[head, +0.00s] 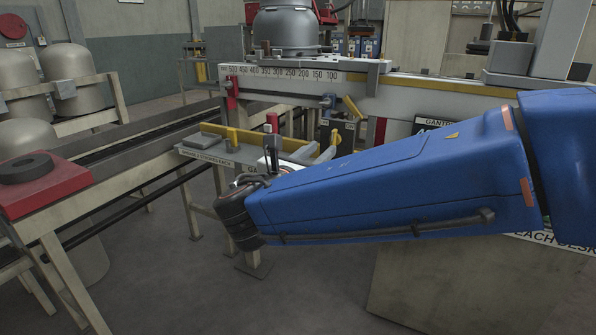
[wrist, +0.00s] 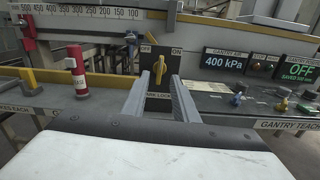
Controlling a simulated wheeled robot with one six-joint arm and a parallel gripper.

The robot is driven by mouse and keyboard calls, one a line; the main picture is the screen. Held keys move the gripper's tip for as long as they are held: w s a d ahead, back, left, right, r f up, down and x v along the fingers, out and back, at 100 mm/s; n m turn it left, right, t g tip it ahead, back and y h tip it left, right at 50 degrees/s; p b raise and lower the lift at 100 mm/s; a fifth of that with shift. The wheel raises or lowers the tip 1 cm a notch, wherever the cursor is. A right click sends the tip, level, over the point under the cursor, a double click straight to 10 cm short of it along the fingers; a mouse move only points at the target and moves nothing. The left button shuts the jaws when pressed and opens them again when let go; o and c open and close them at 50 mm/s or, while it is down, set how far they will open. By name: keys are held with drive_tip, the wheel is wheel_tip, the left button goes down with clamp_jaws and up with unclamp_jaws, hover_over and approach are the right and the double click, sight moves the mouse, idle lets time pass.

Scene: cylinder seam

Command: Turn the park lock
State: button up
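The park lock is a yellow knob (wrist: 160,66) on a black plate (wrist: 158,103) marked OFF at the left and ON at the right. The knob looks roughly upright, between the two marks. A partly covered label below reads as park lock. In the wrist view my gripper (wrist: 159,79) is open, with one grey finger on each side of the knob's lower part. I see nothing between the fingers except the knob, and cannot tell whether they touch it.
A red-capped post (wrist: 77,70) stands left of the lock. To the right are a 400 kPa gauge display (wrist: 225,62), a green OFF display (wrist: 298,70) and small knobs (wrist: 237,99). A scaled beam (head: 300,82) runs behind. A red block (head: 45,185) stands at far left.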

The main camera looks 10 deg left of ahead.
drive_tip(key=v, duration=1)
drive_tip(key=shift+s, duration=0.2)
